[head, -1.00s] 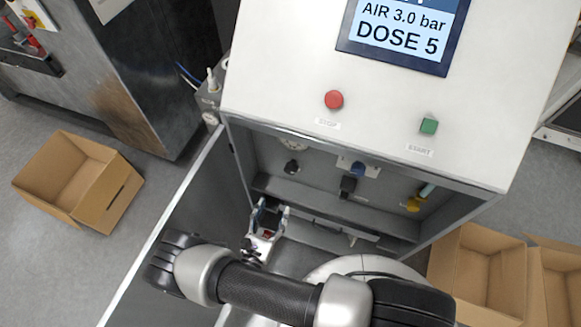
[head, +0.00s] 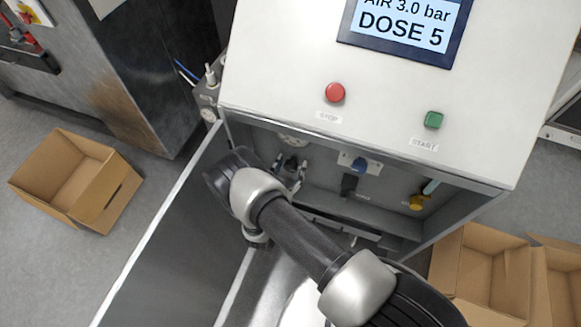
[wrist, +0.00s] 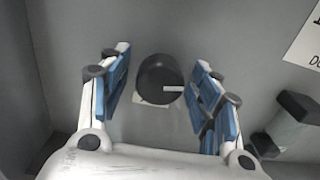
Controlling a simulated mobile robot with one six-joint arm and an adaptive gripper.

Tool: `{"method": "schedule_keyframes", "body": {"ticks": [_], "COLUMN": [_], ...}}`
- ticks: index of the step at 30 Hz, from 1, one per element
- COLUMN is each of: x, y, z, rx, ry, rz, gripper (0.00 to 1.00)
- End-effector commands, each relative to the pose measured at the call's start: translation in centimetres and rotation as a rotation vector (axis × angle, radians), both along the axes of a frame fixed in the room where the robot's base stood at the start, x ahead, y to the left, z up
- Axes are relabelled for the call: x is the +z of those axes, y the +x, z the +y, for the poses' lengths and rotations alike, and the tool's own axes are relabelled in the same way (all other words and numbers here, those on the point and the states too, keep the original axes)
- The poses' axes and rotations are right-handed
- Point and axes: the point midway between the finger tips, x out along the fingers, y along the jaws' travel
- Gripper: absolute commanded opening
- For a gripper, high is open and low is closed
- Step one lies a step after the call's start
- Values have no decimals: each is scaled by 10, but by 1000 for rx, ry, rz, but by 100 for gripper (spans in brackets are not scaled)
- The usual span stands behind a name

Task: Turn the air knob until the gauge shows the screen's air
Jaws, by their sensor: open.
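The air knob is a round black knob (wrist: 155,76) on the grey back wall of the open cabinet, with a white mark pointing right in the wrist view. My gripper (wrist: 160,88) is open, its blue-padded fingers on either side of the knob with gaps left and right. In the head view my gripper (head: 288,172) is inside the cabinet at the left, mostly covering the knob. The gauge (head: 293,140) shows only in part under the cabinet's top edge; its needle cannot be read. The screen (head: 403,25) reads AIR 3.0 bar and DOSE 5.
A blue knob (head: 360,165), a black handle (head: 349,186) and a yellow valve (head: 418,202) sit to the right inside the cabinet. The open door (head: 165,235) stands left. The red stop button (head: 335,92) and green start button (head: 433,119) are on the panel above.

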Motion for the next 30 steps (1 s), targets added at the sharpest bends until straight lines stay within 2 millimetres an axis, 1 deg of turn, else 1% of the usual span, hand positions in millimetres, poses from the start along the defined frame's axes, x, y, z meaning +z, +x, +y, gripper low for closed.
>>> {"method": "schedule_keyframes", "body": {"ticks": [6,7,26,30], "x": [0,0,0,0], "y": [0,0,0,0], "z": [0,0,0,0], "rx": [0,0,-1,-1], "ry": [0,0,0,3], "rz": [0,0,0,-1], "gripper": [58,56,14,13]}}
